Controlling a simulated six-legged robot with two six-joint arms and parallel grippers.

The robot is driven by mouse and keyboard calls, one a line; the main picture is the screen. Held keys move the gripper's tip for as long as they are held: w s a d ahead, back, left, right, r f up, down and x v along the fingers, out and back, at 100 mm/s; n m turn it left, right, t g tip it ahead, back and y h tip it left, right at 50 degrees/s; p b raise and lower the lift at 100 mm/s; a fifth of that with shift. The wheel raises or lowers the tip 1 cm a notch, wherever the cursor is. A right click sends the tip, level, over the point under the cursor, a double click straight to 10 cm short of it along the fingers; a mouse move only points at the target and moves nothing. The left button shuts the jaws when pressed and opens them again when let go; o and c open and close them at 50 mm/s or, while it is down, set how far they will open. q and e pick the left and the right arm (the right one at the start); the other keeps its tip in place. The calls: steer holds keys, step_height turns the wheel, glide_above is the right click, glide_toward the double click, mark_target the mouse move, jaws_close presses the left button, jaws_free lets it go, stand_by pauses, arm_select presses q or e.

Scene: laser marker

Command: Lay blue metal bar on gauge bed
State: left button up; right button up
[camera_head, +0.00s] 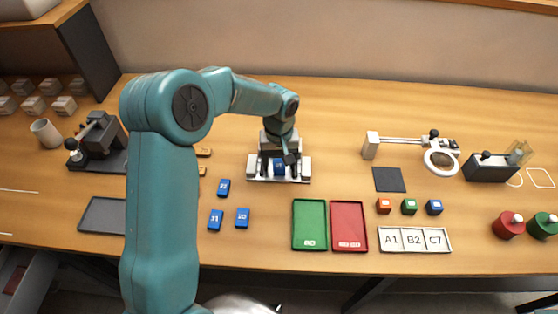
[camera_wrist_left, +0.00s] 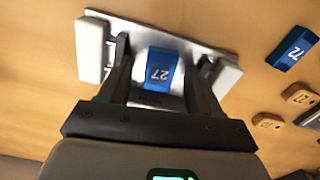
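The gauge bed (camera_head: 255,176) is a pale metal plate with white end blocks, in the middle of the table; it also shows in the left wrist view (camera_wrist_left: 115,28). A blue metal bar (camera_head: 279,166) marked 27 (camera_wrist_left: 160,72) lies on it between the end blocks. My left gripper (camera_head: 289,154) is over the bed, pointing down. In the left wrist view its two fingers (camera_wrist_left: 160,82) stand apart on either side of the bar, with gaps visible. Its near end is partly hidden by the gripper. My right gripper is in neither view.
Other blue bars (camera_head: 223,188) and brown bars (camera_head: 204,152) lie left of the bed. A green tray (camera_head: 310,244) and a red tray (camera_head: 349,246) are at front. A magnifier (camera_head: 441,161) stands at right. A dark device (camera_head: 98,145) stands at left.

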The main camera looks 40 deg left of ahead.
arm_select(q)
step_height(320, 180, up, 16)
steer(key=shift+r, duration=0.2)
stand_by(0.4)
stand_by(0.4)
